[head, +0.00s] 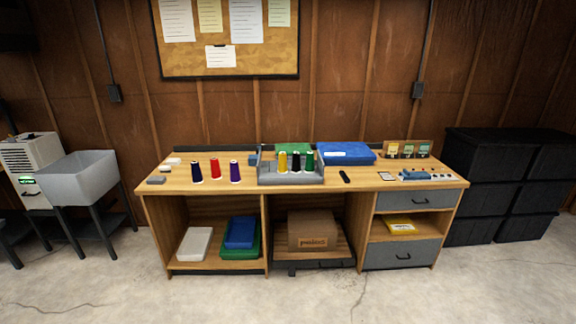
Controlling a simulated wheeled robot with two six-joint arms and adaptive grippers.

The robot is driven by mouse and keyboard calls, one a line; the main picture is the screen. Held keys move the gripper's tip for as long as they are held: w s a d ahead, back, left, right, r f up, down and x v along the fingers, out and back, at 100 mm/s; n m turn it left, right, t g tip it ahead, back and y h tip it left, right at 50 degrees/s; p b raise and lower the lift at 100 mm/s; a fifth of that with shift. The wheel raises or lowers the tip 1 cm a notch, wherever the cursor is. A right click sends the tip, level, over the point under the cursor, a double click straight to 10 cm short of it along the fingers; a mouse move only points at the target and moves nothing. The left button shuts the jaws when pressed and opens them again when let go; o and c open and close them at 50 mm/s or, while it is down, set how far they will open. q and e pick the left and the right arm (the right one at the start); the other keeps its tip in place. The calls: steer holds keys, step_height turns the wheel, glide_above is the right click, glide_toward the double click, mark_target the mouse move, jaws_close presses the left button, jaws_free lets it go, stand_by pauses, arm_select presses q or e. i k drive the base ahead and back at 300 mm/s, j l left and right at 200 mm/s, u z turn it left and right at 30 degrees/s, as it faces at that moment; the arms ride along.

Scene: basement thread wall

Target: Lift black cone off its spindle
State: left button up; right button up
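The black cone (296,161) stands upright in the grey spindle rack (291,178) on the workbench, between a yellow cone (282,161) on its left and a green cone (310,160) on its right. Its spindle is hidden by the cone. Navy (197,172), red (214,169) and purple (235,172) cones stand on the bench top left of the rack. Neither of my grippers is in the head view.
The wooden workbench (400,202) stands against a plank wall. A grey sink (78,178) is at left; black crates (500,180) are at right. The floor in front is clear.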

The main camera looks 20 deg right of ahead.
mark_target(296, 161)
steer(key=i+j+z, duration=0.1)
steer(key=i, duration=0.4)
steer(key=i+j+z, duration=0.15)
steer(key=i, duration=0.3)
steer(key=i+j+z, duration=0.1)
steer(key=i+j, duration=0.3)
steer(key=i, duration=0.05)
